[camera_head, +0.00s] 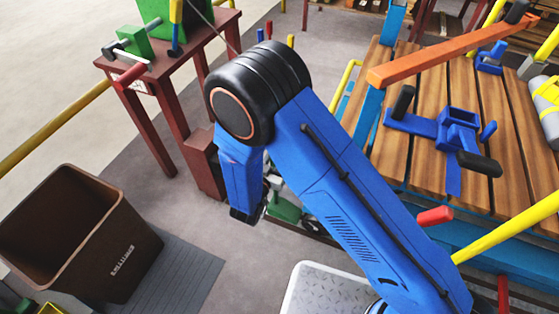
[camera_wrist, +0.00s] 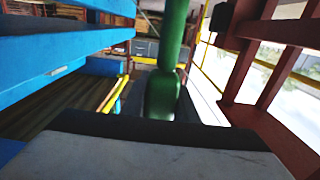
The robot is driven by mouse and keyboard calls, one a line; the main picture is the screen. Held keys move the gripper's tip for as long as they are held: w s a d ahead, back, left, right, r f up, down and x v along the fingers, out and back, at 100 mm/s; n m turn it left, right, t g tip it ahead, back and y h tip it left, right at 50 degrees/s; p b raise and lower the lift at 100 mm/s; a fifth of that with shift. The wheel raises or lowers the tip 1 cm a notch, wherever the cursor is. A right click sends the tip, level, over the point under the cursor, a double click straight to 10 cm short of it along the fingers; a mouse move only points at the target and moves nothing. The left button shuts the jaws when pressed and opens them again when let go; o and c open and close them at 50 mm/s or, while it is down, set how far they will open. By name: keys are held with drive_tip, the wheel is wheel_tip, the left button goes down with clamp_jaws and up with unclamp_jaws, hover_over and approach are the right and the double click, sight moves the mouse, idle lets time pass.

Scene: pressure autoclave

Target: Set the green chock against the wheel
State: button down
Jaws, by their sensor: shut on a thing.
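The green chock (camera_head: 284,209) is low down beside the blue cart in the head view, partly hidden by my arm. In the wrist view, a green upright bar with a thicker lower part (camera_wrist: 163,95) stands in the middle, just past my gripper's grey body. My gripper (camera_head: 270,192) is shut on the chock; its fingertips are mostly hidden behind my blue arm. A dark round shape that looks like the wheel (camera_head: 313,225) shows just right of the chock, mostly covered by my arm. I cannot tell whether chock and wheel touch.
The blue cart with a wooden deck (camera_head: 425,92) fills the right. A dark red stand (camera_head: 150,85) is at the upper left. A brown bin (camera_head: 75,235) stands on a grey mat (camera_head: 190,275) at the lower left. Grey floor lies open between them.

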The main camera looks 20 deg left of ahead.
drive_tip(key=shift+f, duration=2.8)
drive_tip(key=c, duration=1.4)
unclamp_jaws()
drive_tip(key=shift+f, duration=0.1)
drive_tip(key=s+a, duration=0.1)
drive_tip(key=s, duration=1.1)
